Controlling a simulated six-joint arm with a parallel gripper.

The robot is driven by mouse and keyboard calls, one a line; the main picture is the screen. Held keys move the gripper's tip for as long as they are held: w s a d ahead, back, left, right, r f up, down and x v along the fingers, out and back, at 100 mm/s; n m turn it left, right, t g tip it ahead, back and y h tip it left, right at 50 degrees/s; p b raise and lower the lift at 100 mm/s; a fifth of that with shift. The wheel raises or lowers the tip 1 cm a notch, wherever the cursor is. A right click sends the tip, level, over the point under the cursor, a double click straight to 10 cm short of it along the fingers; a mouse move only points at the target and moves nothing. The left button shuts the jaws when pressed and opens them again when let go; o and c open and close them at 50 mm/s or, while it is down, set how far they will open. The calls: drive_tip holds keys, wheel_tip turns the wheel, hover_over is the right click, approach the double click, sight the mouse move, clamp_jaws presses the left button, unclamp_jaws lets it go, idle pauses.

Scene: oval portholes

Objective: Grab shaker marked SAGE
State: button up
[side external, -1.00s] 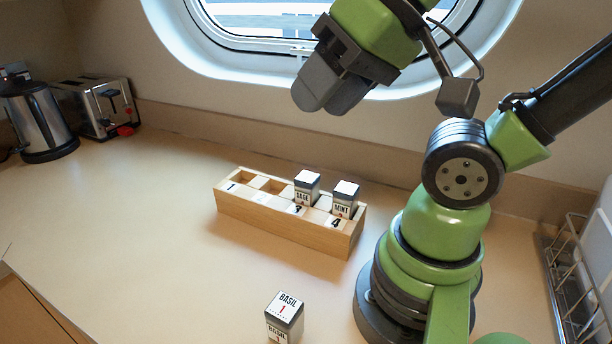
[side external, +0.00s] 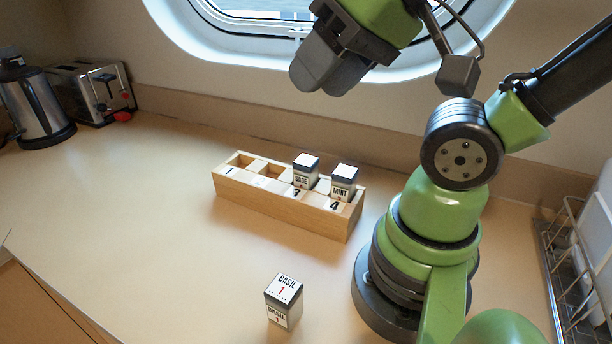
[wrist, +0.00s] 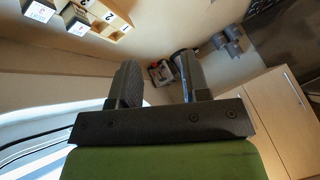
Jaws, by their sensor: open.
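The SAGE shaker (side external: 305,172), with a white top and dark band, stands upright in slot 3 of the wooden rack (side external: 275,208). Its lower part is hidden by the rack. It seems to be the shaker (wrist: 76,22) nearer the numbers 1 and 2 in the wrist view, where its label cannot be read. My gripper (side external: 322,78) is high above the counter, behind and above the rack, in front of the window. Its two fingers also show in the wrist view (wrist: 160,85), apart with nothing between them.
The MINT shaker (side external: 344,183) stands in slot 4, close beside SAGE. The BASIL shaker (side external: 284,300) stands on the counter in front of the rack. Slots 1 and 2 are empty. A kettle (side external: 38,105) and toaster (side external: 92,92) are far left; a wire dish rack (side external: 572,275) is right.

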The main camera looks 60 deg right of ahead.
drive_tip(key=o, duration=0.6)
drive_tip(key=shift+c, duration=0.2)
drive_tip(key=n+g+h, duration=0.2)
drive_tip(key=n+g, duration=0.2)
drive_tip(key=g, duration=0.3)
hover_over(306, 160)
wheel_tip(306, 160, down, 13)
drive_tip(key=shift+w+d+r, duration=0.1)
wheel_tip(306, 160, down, 4)
drive_tip(key=shift+f, duration=3.05)
